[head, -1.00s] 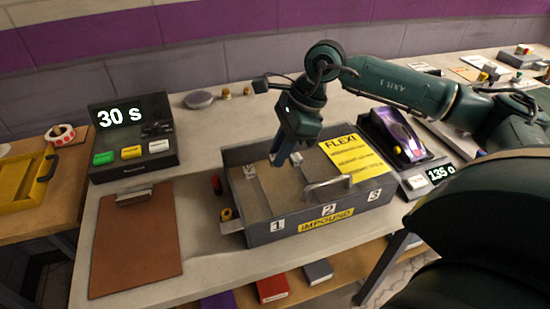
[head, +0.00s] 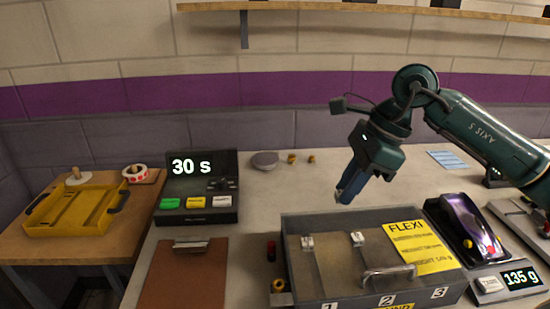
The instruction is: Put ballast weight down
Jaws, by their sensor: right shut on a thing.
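My right gripper (head: 346,193) hangs tilted above the back edge of the grey impound box (head: 350,217). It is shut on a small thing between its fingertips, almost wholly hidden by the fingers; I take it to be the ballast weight. Two small brass weights (head: 301,158) stand on the back of the table beside a grey round disc (head: 265,160). The display scale (head: 505,281) at the right reads 135 g and carries a dark purple car (head: 466,226). My left gripper is out of view.
A timer (head: 198,187) reading 30 s stands left of the box, with a brown clipboard (head: 185,280) in front. A yellow tray (head: 75,210) lies on the left side table. A red thing and a brass ring stand beside the box.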

